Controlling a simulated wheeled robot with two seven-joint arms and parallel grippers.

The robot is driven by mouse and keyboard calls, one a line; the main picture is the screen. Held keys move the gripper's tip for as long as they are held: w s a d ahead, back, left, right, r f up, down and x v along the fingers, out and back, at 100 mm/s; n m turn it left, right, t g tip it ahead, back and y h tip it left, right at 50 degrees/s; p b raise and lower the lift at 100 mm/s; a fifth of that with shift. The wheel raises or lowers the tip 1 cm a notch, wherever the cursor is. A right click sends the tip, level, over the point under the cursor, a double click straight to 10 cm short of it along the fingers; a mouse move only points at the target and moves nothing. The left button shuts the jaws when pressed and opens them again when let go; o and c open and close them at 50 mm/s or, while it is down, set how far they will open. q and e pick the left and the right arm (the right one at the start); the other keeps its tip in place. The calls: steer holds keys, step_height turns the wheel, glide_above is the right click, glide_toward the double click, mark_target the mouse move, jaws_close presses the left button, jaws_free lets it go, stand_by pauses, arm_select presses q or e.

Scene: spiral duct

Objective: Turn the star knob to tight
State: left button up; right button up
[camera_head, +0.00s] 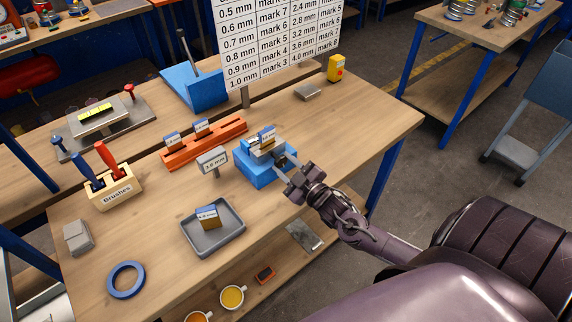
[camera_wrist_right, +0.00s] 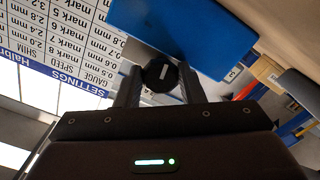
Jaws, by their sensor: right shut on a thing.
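The star knob (camera_wrist_right: 160,74) is black and round with a white line on its face. It sits between the two dark fingers of my right gripper in the right wrist view, and the fingers are shut on it. The knob is against a blue fixture (camera_wrist_right: 172,35). In the head view the blue fixture (camera_head: 257,174) stands on the bench, and my right gripper (camera_head: 286,168) reaches it from the right. The gripper hides the knob there. A small labelled block (camera_head: 266,137) is on top of the fixture. My left gripper is not in view.
A "3.6 mm" sign (camera_head: 212,160) and an orange rack (camera_head: 205,144) with labelled blocks stand left of the fixture. A grey tray (camera_head: 226,243) holding one block lies in front. A settings chart (camera_head: 283,35) stands behind. The bench right of the fixture is mostly clear.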

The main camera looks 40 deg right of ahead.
steer(key=shift+f, duration=0.1)
steer(key=o, duration=1)
steer(key=s, duration=0.2)
steer(key=s+b, duration=0.1)
steer(key=s, duration=0.3)
steer(key=shift+s+d+b, duration=0.25)
steer(key=shift+s+b, duration=0.05)
steer(key=shift+b, duration=0.1)
steer(key=shift+s+d, duration=0.1)
steer(key=shift+s, duration=0.5)
